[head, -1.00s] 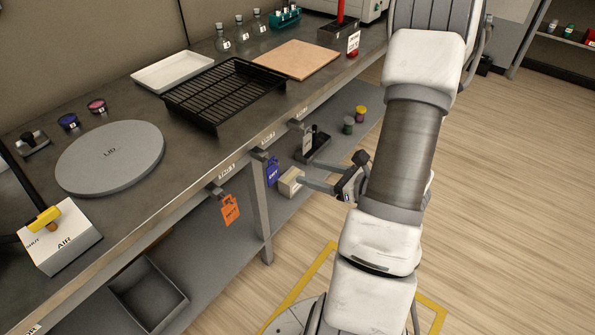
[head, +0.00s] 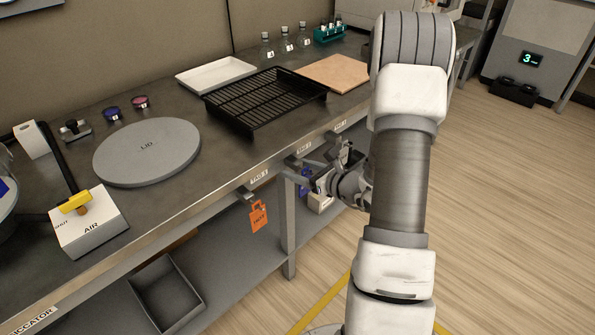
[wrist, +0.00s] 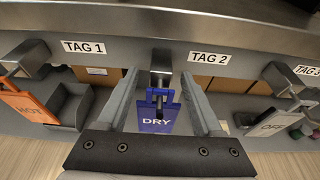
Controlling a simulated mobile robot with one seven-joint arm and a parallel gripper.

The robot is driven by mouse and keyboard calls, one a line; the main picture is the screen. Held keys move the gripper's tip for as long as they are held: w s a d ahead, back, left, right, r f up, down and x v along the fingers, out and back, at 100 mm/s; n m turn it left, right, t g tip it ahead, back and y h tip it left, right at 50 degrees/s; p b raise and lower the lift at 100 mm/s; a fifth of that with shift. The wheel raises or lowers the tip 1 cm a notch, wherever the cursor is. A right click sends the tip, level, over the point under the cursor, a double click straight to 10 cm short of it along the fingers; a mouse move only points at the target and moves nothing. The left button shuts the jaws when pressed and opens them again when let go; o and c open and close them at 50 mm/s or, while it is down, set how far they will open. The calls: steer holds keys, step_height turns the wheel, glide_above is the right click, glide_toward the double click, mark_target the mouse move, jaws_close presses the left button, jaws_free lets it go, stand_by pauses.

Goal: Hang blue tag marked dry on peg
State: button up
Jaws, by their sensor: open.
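The blue tag marked DRY (wrist: 157,122) hangs upright at the grey peg (wrist: 160,62) under the TAG 2 label, its loop at the peg's end. In the head view the blue tag (head: 304,180) shows only in part beside my gripper (head: 312,168). In the wrist view my gripper (wrist: 159,80) is open, one finger on each side of the tag and peg. I see gaps between the fingers and the tag, so it is not gripped. Whether the loop is fully seated on the peg is hard to tell.
An orange HOT tag (wrist: 24,108) hangs under TAG 1 on the left, and an OFF tag (wrist: 273,122) hangs under TAG 3 on the right. The bench edge (head: 225,190) runs just above. A grey bin (head: 165,292) stands on the lower shelf.

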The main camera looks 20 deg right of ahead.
steer(key=shift+w+a+f, duration=0.1)
steer(key=shift+w, duration=0.2)
jaws_close()
steer(key=shift+r, duration=0.25)
stand_by(0.5)
steer(key=shift+s, duration=0.15)
steer(key=shift+s+d, duration=0.25)
steer(key=shift+s, duration=0.4)
steer(key=shift+s, duration=0.1)
